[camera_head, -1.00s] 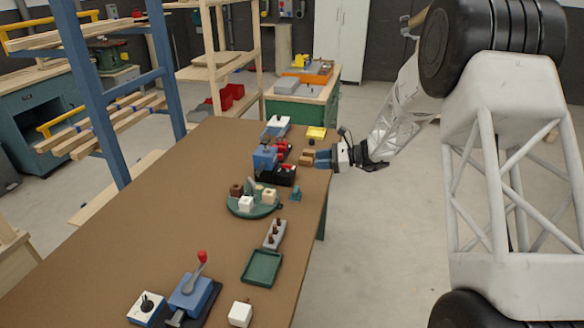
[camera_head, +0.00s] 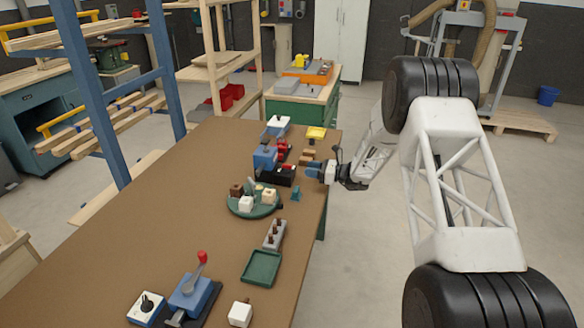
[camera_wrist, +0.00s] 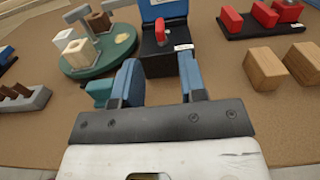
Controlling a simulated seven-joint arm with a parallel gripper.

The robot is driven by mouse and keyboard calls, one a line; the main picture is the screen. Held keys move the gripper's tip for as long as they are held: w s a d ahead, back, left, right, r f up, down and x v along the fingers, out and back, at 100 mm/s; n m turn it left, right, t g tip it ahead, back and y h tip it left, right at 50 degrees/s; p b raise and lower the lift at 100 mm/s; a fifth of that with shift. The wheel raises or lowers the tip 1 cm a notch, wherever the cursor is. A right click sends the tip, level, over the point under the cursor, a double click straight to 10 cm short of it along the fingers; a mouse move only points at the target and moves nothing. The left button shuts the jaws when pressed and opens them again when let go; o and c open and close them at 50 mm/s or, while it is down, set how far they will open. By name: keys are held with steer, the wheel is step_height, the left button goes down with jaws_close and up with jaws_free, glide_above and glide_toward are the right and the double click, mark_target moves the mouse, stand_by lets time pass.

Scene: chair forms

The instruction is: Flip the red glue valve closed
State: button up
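The red glue valve (camera_wrist: 160,30) is a small red lever on top of a black block (camera_wrist: 160,60) with a white label, in front of a blue body (camera_wrist: 163,9) in the wrist view. In the head view the black block (camera_head: 279,175) sits near the table's right edge, with the blue body (camera_head: 264,157) behind it. My gripper (camera_wrist: 158,75) is open and empty, its blue fingers pointing at the front of the block, short of the red lever. In the head view my gripper (camera_head: 311,169) is just right of the block, beyond the table edge side.
A green round plate (camera_wrist: 101,62) with pale and brown blocks stands left of the valve. A teal piece (camera_wrist: 98,92) lies close by my left finger. Wooden blocks (camera_wrist: 265,68) and a black rack of red blocks (camera_wrist: 262,16) are to the right.

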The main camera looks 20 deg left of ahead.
mark_target(287, 168)
steer(key=shift+a, duration=0.15)
steer(key=shift+a, duration=3.75)
jaws_close()
